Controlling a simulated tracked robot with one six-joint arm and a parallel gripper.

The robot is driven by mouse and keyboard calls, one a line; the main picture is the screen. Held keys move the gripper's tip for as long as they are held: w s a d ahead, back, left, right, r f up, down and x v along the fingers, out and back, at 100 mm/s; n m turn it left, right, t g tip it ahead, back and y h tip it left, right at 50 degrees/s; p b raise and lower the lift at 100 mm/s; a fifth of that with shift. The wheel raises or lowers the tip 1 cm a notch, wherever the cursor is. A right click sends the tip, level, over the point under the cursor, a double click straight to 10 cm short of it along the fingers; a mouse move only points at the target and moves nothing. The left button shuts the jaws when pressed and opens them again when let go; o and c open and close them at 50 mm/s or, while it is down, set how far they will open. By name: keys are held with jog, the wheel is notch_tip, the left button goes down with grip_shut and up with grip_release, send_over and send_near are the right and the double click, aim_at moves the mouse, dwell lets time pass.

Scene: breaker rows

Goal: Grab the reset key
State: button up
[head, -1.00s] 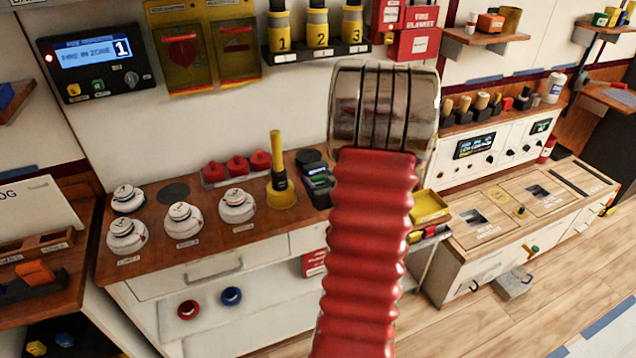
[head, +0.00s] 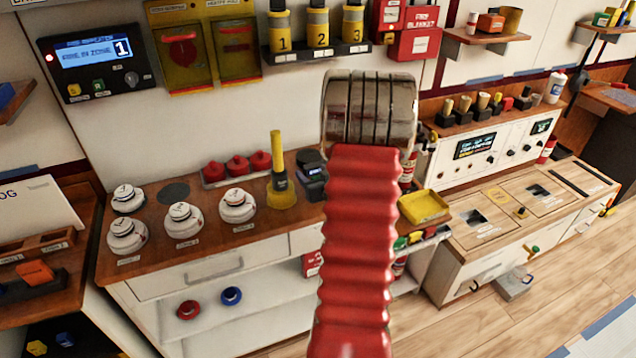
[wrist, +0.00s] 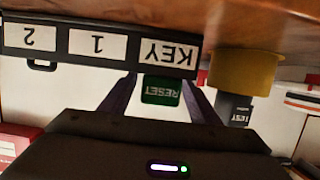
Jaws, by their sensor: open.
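The reset key shows in the wrist view as a green tag marked RESET (wrist: 160,92), upside down in the picture. It stands at the KEY slot of a dark rack (wrist: 68,58) with white labels KEY, 1 and 2. My gripper (wrist: 163,84) is open, with one dark finger on each side of the green tag and visible gaps. The fingers do not appear to touch it. In the head view my arm hides much of this area, and I cannot make out the key there.
A yellow base (wrist: 242,70) with a dark TEST unit is close beside the rack; it also shows in the head view (head: 283,196). White detectors (head: 237,205) and red domes (head: 237,165) stand left on the bench. A yellow tray (head: 424,207) lies to the right.

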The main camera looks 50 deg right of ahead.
jog(key=shift+c, duration=0.7)
jog(key=c, duration=1)
jog(key=shift+o, duration=0.2)
notch_tip(320, 180, up, 10)
